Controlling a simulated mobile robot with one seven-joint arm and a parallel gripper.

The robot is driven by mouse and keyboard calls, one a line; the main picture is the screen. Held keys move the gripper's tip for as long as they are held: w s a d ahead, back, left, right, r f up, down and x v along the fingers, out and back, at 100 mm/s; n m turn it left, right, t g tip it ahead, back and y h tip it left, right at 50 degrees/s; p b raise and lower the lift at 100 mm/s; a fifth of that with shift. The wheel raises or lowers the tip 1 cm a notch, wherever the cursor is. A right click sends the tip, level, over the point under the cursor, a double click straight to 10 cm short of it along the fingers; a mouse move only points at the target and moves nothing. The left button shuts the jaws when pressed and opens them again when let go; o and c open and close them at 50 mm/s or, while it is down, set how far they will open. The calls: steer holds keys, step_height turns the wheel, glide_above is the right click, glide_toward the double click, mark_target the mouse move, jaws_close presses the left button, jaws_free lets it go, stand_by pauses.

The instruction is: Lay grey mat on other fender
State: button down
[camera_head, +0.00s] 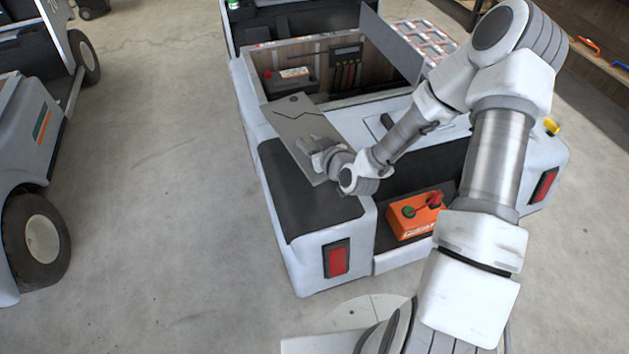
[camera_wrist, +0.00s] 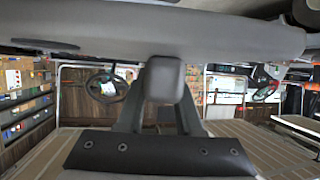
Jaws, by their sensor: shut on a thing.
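The grey mat (camera_head: 292,118) is a flat grey sheet with a thin dark line across it. In the head view it is over the cart's left side, beside the open bay, and overlaps the far end of the dark-topped left fender (camera_head: 300,205). My gripper (camera_head: 312,146) is shut on the mat's right edge. I cannot tell whether the mat touches the fender. In the wrist view a wide grey band (camera_wrist: 90,35), which looks like the mat, crosses the top, with my gripper (camera_wrist: 163,80) against it. The cart's right fender is mostly hidden behind my arm.
The open bay (camera_head: 345,95) holds a dark battery (camera_head: 290,80), with a grey panel (camera_head: 388,45) standing at its right. A red-and-white patterned thing (camera_head: 415,38) lies behind. An orange box (camera_head: 416,215) sits at the cart's near end. Another cart (camera_head: 30,140) stands left, with clear floor between.

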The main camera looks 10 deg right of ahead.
mark_target(349, 146)
steer(key=shift+w+d+f+n+g+y+b, duration=0.2)
steer(key=shift+w+f+n+g+y+b, duration=0.2)
steer(key=shift+w+f+n+y+b, duration=0.7)
steer(key=shift+w+d+f+n+g+y+b, duration=0.15)
steer(key=shift+w+d+f+y+b, duration=0.1)
steer(key=shift+d+b, duration=0.35)
steer(key=shift+w+d+f+n+g+y+b, duration=0.15)
steer(key=shift+w+d+f+b, duration=0.1)
steer(key=shift+d+b, duration=0.35)
steer(key=shift+w+d+f+b, duration=1.55)
steer(key=shift+d+b, duration=0.55)
steer(key=shift+d, duration=3.5)
steer(key=s+a+f+b, duration=0.2)
steer(key=a, duration=0.1)
steer(key=s+a+f+b, duration=0.2)
steer(key=a, duration=0.1)
steer(key=s+a+f+b, duration=0.2)
steer(key=a+f, duration=0.1)
steer(key=shift+s+a+b, duration=0.1)
steer(key=shift+a+b, duration=0.2)
steer(key=shift+a, duration=0.05)
steer(key=shift+f+b, duration=0.85)
steer(key=shift+f, duration=1.1)
